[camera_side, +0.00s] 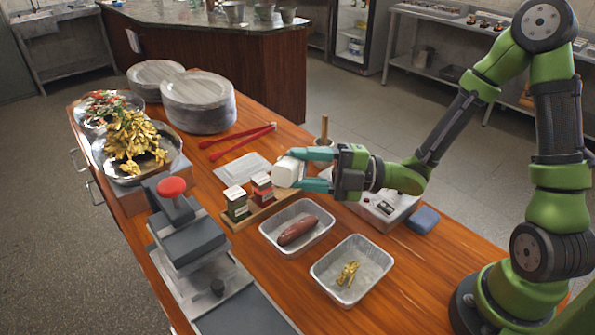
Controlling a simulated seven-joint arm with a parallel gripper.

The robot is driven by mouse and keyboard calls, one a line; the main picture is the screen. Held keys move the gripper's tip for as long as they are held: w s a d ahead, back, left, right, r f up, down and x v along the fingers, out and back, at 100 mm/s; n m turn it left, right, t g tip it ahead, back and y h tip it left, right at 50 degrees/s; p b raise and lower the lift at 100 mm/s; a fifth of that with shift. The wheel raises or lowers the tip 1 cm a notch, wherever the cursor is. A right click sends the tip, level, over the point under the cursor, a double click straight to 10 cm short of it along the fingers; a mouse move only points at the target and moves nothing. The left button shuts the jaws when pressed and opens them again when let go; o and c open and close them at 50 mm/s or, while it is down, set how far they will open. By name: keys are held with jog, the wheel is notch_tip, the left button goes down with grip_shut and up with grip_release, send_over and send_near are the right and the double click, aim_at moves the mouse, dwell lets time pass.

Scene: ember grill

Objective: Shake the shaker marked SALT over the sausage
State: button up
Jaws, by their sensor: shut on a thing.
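The sausage (297,230) is reddish brown and lies in a foil tray (322,240) on the wooden table. My gripper (301,169) has teal fingers and is shut on a white shaker (287,172). It holds the shaker above the table, just behind the sausage's tray in the picture and close to the wooden rack. The shaker looks tipped onto its side. I cannot read any marking on it, and the fingers hide part of it.
A wooden rack (254,215) holds a green-labelled shaker (236,204) and a red-labelled shaker (262,186). Another foil tray (372,288) holds yellow pieces. A grey press (187,237) stands left.

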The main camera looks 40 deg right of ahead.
notch_tip(320, 180, down, 11)
jog(key=shift+r, duration=0.15)
dwell(0.5)
dwell(1.6)
jog(key=shift+r, duration=2.55)
